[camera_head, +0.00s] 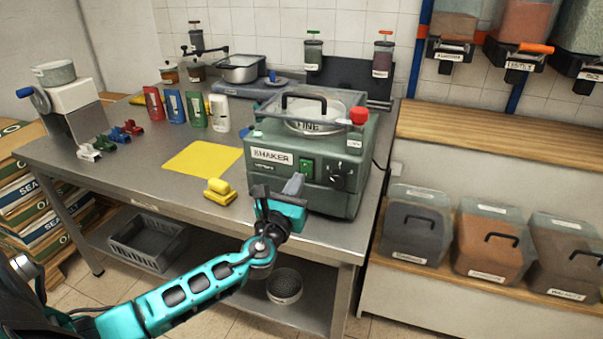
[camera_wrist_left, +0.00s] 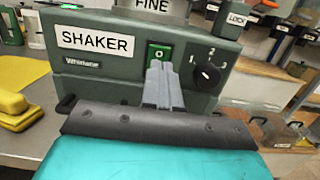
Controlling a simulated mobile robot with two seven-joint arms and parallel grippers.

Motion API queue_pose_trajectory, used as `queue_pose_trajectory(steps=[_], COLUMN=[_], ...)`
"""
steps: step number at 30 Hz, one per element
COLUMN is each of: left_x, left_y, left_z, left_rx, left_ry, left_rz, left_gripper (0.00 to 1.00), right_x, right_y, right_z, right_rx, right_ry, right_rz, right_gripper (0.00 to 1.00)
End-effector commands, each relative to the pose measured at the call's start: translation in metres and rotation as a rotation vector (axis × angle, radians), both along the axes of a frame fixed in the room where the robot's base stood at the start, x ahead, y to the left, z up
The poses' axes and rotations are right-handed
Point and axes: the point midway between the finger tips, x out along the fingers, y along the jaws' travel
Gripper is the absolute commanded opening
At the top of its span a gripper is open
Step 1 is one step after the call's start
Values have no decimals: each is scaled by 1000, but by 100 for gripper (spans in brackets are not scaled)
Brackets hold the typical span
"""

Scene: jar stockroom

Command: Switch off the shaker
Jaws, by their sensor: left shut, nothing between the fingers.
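The green shaker (camera_head: 330,155) stands at the right front of the steel table, with a clear lid and a sieve labelled FINE on top. Its front has a SHAKER label, a green switch (camera_head: 306,168) and a dial (camera_head: 341,177). In the left wrist view the switch (camera_wrist_left: 159,55) shows an "O" mark and the dial (camera_wrist_left: 208,75) has numbers 1, 2 and 3. My left gripper (camera_head: 293,185) is shut and empty. Its fingertips (camera_wrist_left: 163,75) are just below and in front of the switch; I cannot tell whether they touch it. My right gripper is not in view.
Lidded bins (camera_head: 413,226) sit on the shelf at right.

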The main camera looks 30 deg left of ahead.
Motion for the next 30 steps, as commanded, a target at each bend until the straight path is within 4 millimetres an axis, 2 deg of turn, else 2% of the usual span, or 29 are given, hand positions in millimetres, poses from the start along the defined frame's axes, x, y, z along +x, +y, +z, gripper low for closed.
queue_pose_trajectory(steps=[3,8,21,26,30], left_x=[17,30,34,45,46], left_y=[4,7,8,11,12], left_z=[3,4,5,15,16], left_rx=[0,-1,-1,-2,-1], left_ry=[-1,0,1,-3,-6], left_rz=[0,-1,-1,0,1], left_gripper=[0,0,0,0,0], right_x=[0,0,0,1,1], right_y=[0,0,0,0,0], right_z=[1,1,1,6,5], right_rx=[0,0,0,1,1], right_ry=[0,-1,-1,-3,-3], right_rz=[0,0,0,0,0], right_gripper=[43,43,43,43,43])
